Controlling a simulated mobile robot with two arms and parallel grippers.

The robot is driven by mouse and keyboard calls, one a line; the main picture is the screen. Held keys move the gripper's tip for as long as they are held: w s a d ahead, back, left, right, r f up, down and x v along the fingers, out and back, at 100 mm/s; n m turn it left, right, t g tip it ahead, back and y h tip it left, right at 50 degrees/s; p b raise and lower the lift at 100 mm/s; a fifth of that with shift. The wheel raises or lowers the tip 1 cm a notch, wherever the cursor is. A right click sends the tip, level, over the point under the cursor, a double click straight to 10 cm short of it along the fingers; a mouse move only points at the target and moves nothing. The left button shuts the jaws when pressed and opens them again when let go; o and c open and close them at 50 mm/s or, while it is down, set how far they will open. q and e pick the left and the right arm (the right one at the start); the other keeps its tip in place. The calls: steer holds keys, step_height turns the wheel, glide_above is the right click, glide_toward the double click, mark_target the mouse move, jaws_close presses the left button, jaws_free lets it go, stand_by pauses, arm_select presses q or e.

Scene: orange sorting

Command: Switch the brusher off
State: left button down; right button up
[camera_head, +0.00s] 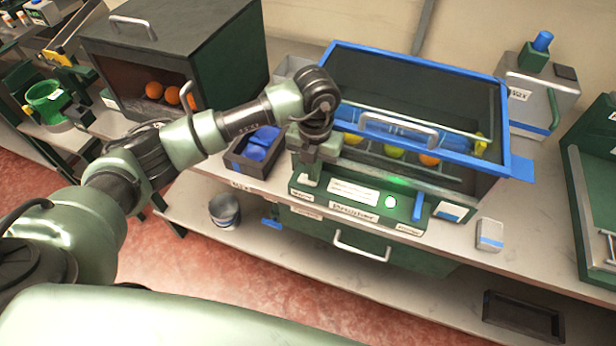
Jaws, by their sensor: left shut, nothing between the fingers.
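The brusher (455,200) is a green machine with a blue-framed lid (508,130), standing on the bench. Several yellow and orange fruits (394,151) show inside it. Its front panel (354,196) has white labels and a round button or lamp (390,201) glowing green. A blue lever (418,205) stands at the panel's right part. My left gripper (310,180) points down at the panel's left end, shut and empty. It hides that end of the panel, and I cannot tell whether it touches it. My right gripper is not in view.
A dark box (215,50) with oranges (154,90) stands at the left. A dark bin (236,163) with blue items is beside the brusher. A white-and-blue box (490,234) lies at the bench's front edge. A grey machine (538,90) stands behind right.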

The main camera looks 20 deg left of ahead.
arm_select(q)
steer(key=shift+f+b, duration=0.3)
steer(key=shift+f, duration=0.15)
steer(key=shift+r, duration=0.2)
steer(key=shift+r+p, duration=2.15)
steer(key=shift+r, duration=1.25)
